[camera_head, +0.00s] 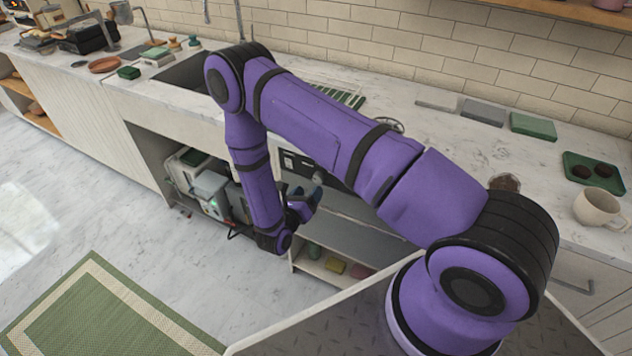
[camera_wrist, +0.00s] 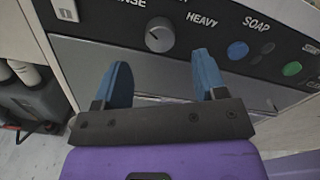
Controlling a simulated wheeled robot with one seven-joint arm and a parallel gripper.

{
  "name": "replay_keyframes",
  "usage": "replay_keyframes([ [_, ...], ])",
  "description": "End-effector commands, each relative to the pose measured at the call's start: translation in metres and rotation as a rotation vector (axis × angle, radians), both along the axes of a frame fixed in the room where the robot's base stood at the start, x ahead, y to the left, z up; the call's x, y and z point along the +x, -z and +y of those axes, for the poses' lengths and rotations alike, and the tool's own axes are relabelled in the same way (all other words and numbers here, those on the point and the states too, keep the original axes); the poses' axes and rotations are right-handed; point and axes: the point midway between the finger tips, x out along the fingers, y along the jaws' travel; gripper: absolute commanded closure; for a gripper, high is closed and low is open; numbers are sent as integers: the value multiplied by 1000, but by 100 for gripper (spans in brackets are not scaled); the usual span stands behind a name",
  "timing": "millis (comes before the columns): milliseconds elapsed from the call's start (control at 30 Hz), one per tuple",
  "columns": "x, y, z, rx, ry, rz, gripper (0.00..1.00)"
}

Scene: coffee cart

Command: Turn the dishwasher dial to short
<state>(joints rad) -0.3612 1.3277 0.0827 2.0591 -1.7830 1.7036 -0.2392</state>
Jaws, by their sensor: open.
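The dishwasher's dial (camera_wrist: 159,36) is a round grey knob on a black control panel (camera_wrist: 222,22) in the wrist view. A label ending in "NSE" is at its upper left and "HEAVY" at its right; other labels are cut off at the top, and no "short" label shows. Its exact pointer direction is too small to tell. My gripper (camera_wrist: 162,74) is open and empty, its two blue fingers apart just below the dial, not around it. In the head view my gripper (camera_head: 304,204) is by the dishwasher front; the arm hides most of the panel (camera_head: 292,160).
A blue button (camera_wrist: 238,50) and a green button (camera_wrist: 292,68) sit right of the dial, near "SOAP". The grey dishwasher door (camera_wrist: 150,85) is below the panel. Machines (camera_head: 205,180) stand in the open bay on the left. The floor in front is clear.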

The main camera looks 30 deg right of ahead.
Motion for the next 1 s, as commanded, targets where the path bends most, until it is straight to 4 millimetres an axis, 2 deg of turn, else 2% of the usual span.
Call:
replay_keyframes([
  [100,12,0,-18,1,3,-2,35],
  [300,27,0,-38,1,2,-1,35],
  [733,32,0,-45,1,0,-1,35],
  [767,32,0,-45,1,0,-1,37],
  [967,32,0,-45,1,0,-1,83],
  [1000,32,0,-45,1,0,-1,84],
])
